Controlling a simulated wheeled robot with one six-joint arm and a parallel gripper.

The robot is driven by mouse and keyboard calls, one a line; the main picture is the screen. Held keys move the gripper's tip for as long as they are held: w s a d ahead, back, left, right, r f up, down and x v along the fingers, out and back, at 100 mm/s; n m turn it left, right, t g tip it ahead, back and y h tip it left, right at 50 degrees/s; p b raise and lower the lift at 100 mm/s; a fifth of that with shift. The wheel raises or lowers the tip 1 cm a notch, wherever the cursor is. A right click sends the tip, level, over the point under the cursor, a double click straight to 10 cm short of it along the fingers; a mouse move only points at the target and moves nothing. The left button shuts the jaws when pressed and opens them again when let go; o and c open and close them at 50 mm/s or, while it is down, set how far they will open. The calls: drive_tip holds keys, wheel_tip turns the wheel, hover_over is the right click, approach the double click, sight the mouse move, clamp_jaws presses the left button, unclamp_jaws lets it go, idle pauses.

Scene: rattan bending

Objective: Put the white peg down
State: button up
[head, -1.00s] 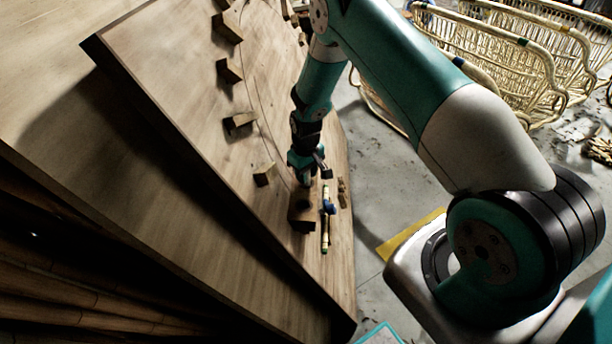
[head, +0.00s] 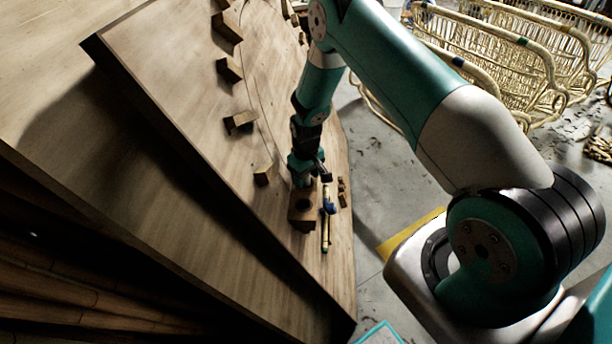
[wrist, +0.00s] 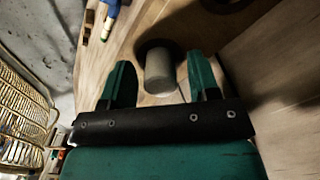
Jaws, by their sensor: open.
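The white peg (wrist: 160,75) shows in the wrist view as a pale grey-white cylinder between my two green fingers. There is a visible gap on each side of it. A dark round patch lies just beyond its end; I cannot tell whether this is a hole or shadow. My gripper (wrist: 158,62) is open around the peg. In the head view my gripper (head: 302,182) points down at the board, right behind a wooden block with a dark hole (head: 302,215). The peg cannot be made out in the head view.
A tool with a blue part (head: 326,225) lies on the board right of the block, with a small wooden piece (head: 342,192) beside it. Several wooden blocks line a curve on the wooden board (head: 200,180). Rattan frames (head: 490,60) stand on the floor at right.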

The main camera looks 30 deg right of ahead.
drive_tip(key=s+a+r, duration=0.1)
drive_tip(key=a+r, duration=0.2)
drive_tip(key=r, duration=0.7)
drive_tip(key=s+a+r, duration=0.2)
drive_tip(key=a+r, duration=0.1)
drive_tip(key=r, duration=0.8)
drive_tip(key=s+a+r+n+y+b, duration=0.1)
drive_tip(key=s+a+r+n+y, duration=0.1)
drive_tip(key=s+a+r, duration=0.45)
drive_tip(key=s+a+r+n+y, duration=0.1)
drive_tip(key=s+a+r, duration=0.3)
drive_tip(key=s+r, duration=0.4)
drive_tip(key=s+a+r+n+y, duration=0.1)
drive_tip(key=s+a+r+n, duration=0.1)
drive_tip(key=s, duration=1)
drive_tip(key=shift+a+r, duration=0.1)
drive_tip(key=shift+r, duration=0.05)
